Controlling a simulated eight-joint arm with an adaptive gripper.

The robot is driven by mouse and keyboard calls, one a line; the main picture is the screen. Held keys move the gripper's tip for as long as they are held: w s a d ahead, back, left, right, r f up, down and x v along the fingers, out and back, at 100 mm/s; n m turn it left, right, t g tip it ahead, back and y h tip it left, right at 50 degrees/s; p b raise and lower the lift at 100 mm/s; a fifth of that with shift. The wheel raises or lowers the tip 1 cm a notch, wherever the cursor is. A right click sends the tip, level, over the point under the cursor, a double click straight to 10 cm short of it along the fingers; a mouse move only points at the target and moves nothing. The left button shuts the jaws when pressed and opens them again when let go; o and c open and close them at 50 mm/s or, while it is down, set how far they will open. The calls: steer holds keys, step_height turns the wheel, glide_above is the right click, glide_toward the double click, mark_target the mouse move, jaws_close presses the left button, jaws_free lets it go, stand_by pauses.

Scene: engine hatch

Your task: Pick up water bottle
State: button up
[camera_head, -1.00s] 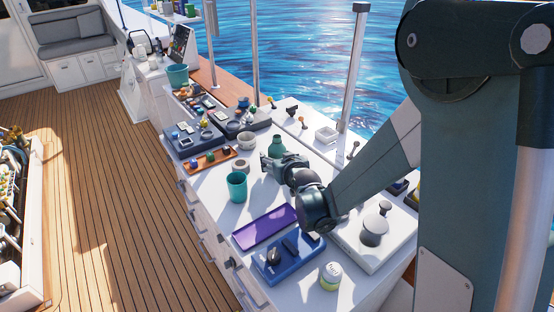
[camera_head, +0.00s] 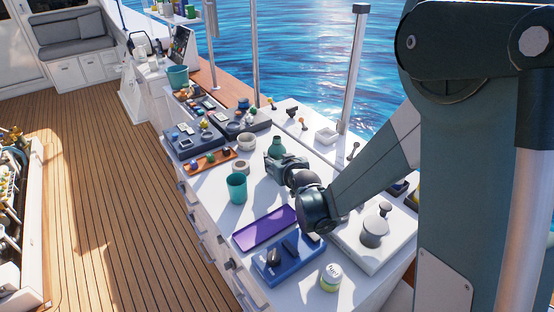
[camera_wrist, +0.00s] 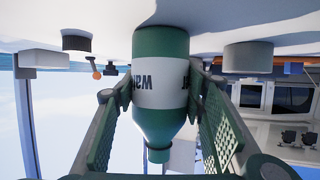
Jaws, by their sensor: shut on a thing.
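The water bottle (camera_head: 278,146) is green and stands upright on the white counter (camera_head: 210,212) in the head view. In the wrist view the bottle (camera_wrist: 160,95) appears upside down, with a white label and dark lettering. My gripper (camera_head: 276,158) reaches it from the near side. In the wrist view the two green padded fingers of my gripper (camera_wrist: 158,115) lie on either side of the bottle and are shut on it. The bottle's base still appears to meet the counter. My gripper hides its lower part in the head view.
A teal cup (camera_head: 237,188) and a small round tin (camera_head: 240,167) stand left of my gripper. A purple tray (camera_head: 264,228), a blue tray (camera_head: 273,272) and a labelled jar (camera_head: 331,277) are nearer.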

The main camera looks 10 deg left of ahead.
mark_target(277, 136)
steer(key=shift+r, duration=0.3)
steer(key=shift+r+p, duration=1.3)
steer(key=shift+r, duration=3.3)
steer(key=shift+r, duration=0.1)
steer(key=shift+r, duration=0.1)
